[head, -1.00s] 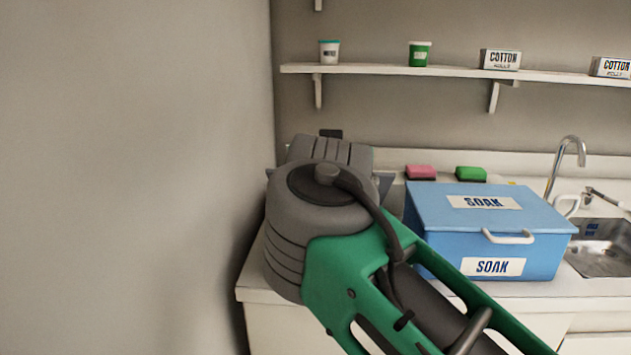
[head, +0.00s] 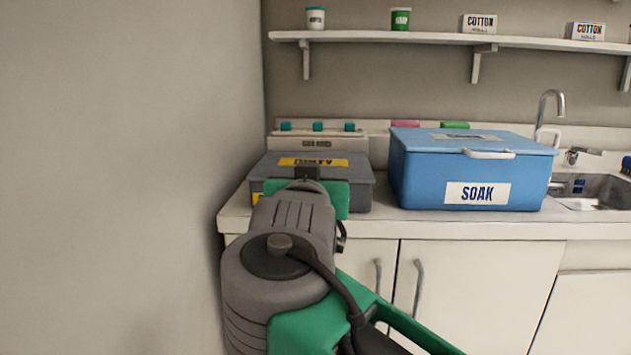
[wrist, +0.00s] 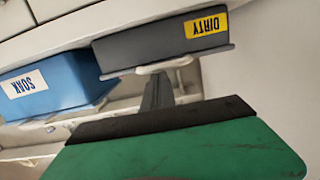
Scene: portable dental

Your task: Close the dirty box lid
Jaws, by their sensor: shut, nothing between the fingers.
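The dirty box (head: 361,192) is a grey box with a yellow "DIRTY" label, at the left end of the counter. Its grey lid (head: 268,166) lies flat over it, with no gap that I can make out. The front is partly hidden by my arm. In the wrist view, which is upside down, the box front (wrist: 140,47) and the lid's edge (wrist: 218,52) show, with a pale handle by the edge. My gripper (wrist: 158,84) is shut and empty, close to the handle; I cannot tell whether it touches. In the head view, my gripper (head: 307,173) is at the lid's front.
A closed blue "SOAK" box (head: 420,181) stands right of the dirty box, with a narrow gap between. A wall (head: 130,180) is close on the left. A pale unit with teal knobs (head: 340,142) stands behind. The sink (head: 592,190) is at the right.

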